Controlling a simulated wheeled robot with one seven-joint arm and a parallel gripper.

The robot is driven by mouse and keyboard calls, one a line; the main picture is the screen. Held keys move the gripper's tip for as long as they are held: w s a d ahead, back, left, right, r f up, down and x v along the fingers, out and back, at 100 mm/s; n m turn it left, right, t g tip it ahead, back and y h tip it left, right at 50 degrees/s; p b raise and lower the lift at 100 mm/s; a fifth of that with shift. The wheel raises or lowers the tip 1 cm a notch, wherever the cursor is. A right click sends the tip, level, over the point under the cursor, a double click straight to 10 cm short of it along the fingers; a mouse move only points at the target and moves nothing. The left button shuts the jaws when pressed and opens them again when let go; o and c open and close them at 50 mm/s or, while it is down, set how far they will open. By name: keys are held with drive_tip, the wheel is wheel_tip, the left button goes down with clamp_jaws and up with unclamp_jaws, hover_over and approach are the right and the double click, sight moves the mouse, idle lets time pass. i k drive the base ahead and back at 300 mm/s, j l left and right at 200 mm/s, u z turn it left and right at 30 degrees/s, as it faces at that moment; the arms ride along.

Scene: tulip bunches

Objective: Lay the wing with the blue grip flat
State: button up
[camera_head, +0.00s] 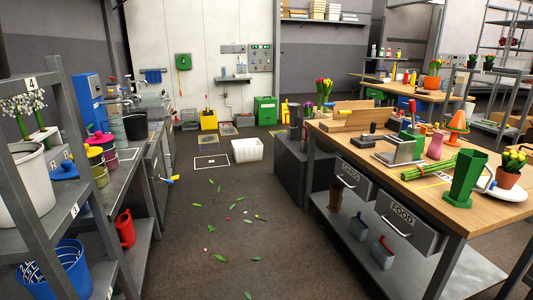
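No wing with a blue grip can be made out with certainty. On the wooden workbench (480,192) at right, pale wooden boards (362,121) stand on edge, with dark tools in front of them. A small blue and yellow piece (168,179) sticks out from the left counter's side over the aisle; I cannot tell what it belongs to. A grey metal fixture (400,149) with a green block lies on the workbench. My gripper is not in view.
The workbench also holds green stems (428,167), a green holder (464,178) and potted tulips (508,170). Grey drawers (411,220) hang below its top. A white crate (247,150) stands at the aisle's far end. Leaves litter the otherwise open floor (225,245).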

sight(346, 105)
drive_tip(key=i, duration=3.85)
drive_tip(key=i+l+u, duration=0.25)
drive_tip(key=i, duration=0.55)
drive_tip(key=i+j, duration=0.05)
drive_tip(key=j, duration=0.05)
